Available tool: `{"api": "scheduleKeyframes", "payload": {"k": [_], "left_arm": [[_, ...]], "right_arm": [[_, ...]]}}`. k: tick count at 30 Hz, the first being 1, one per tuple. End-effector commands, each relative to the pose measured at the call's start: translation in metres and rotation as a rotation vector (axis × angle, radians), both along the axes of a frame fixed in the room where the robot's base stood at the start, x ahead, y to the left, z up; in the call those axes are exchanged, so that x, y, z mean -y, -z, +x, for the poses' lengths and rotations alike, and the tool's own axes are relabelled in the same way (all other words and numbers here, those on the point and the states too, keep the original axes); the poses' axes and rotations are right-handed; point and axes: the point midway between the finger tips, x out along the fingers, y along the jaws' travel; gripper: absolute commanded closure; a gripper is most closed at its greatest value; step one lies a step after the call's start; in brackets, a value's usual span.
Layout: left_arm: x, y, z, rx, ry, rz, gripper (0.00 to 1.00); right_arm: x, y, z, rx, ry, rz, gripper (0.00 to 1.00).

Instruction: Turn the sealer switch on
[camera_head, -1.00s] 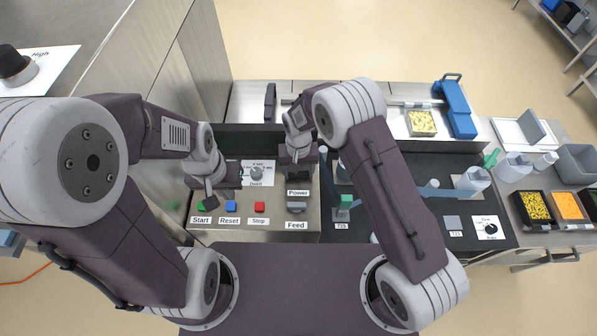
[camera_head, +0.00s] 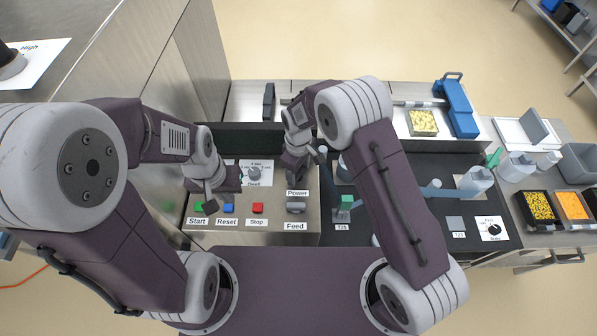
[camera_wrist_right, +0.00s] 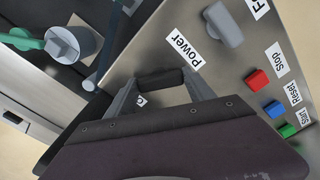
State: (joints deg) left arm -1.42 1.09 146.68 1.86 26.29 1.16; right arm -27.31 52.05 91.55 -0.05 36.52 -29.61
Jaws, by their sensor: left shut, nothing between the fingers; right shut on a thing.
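The sealer control panel (camera_head: 270,220) carries a Power label (camera_head: 297,193). The dark power switch (camera_wrist_right: 160,78) shows in the right wrist view beside that label, between my right fingers. In the head view my right gripper (camera_head: 296,178) hides it. My right gripper (camera_wrist_right: 160,90) is shut on the switch, one grey finger at each end, and looks turned at an angle over the panel. My left gripper (camera_head: 211,203) is shut and empty, above the panel near the green Start button (camera_head: 199,207).
The panel also has a blue Reset button (camera_head: 228,208), a red Stop button (camera_head: 258,208), a grey Feed switch (camera_head: 296,205) and a Dwell knob (camera_head: 254,173). Food trays (camera_head: 538,208) stand further right.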

Motion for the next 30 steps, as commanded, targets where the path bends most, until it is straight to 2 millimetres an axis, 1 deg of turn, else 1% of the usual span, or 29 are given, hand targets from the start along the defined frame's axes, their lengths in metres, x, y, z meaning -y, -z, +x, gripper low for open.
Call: {"api": "scheduleKeyframes", "payload": {"k": [1,6,15,22,30], "left_arm": [[0.0000,0.0015,0.0001,0.000,0.000,0.000,1.00],[0.0000,0.0038,0.0000,0.000,0.000,0.000,1.00],[0.0000,0.0066,0.0000,0.000,0.000,0.000,1.00],[0.0000,0.0077,0.0000,0.000,0.000,0.000,1.00],[-0.0001,0.0082,0.0001,0.000,0.000,0.000,1.00]], "right_arm": [[-0.0022,-0.0013,0.0032,0.011,-0.041,0.006,0.79],[-0.0025,-0.0018,0.0034,0.012,-0.197,0.006,0.79],[-0.0029,-0.0022,0.0036,0.014,-0.422,0.006,0.79],[-0.0030,-0.0022,0.0034,0.013,-0.531,0.005,0.79],[-0.0031,-0.0023,0.0032,0.013,-0.586,0.005,0.79]]}}
